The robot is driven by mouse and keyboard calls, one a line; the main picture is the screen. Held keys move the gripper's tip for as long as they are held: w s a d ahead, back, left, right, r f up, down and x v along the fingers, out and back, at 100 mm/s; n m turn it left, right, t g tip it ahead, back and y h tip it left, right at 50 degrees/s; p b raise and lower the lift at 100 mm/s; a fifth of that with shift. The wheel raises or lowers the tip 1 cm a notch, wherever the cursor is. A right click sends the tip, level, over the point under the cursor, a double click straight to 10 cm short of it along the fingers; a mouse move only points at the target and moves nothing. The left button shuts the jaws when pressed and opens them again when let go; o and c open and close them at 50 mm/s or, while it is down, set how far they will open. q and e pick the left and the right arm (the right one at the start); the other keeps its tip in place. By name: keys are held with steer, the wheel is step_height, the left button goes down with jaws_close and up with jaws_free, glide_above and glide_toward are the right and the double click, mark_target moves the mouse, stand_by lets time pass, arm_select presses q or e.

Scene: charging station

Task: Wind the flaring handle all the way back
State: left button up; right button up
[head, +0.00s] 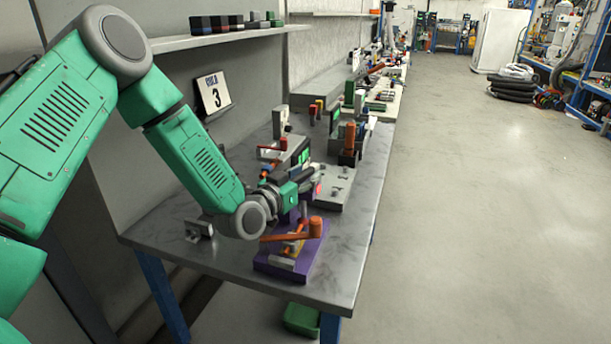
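A device on a purple base (265,266) sits near the front end of the grey workbench (220,246). An orange handle (288,237) with an upright orange knob at its right end lies across the top of this device; it looks like the flaring handle. My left arm reaches in from the left. My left gripper (304,184) is just behind and above the device, apart from the orange knob as far as I can see. Its fingers are small and partly hidden by the wrist, so their opening is unclear. My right gripper is not in view.
Behind the gripper stand another grey fixture (336,186) and a device with an orange cylinder (350,138). A small metal bracket (198,230) lies at the bench's left. A shelf (215,38) runs along the wall.

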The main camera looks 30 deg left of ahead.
arm_select(q)
steer(key=shift+d, duration=0.1)
jaws_close()
steer(key=shift+y, duration=0.3)
steer(key=shift+n+y, duration=1.5)
steer(key=shift+y, duration=0.6)
jaws_free()
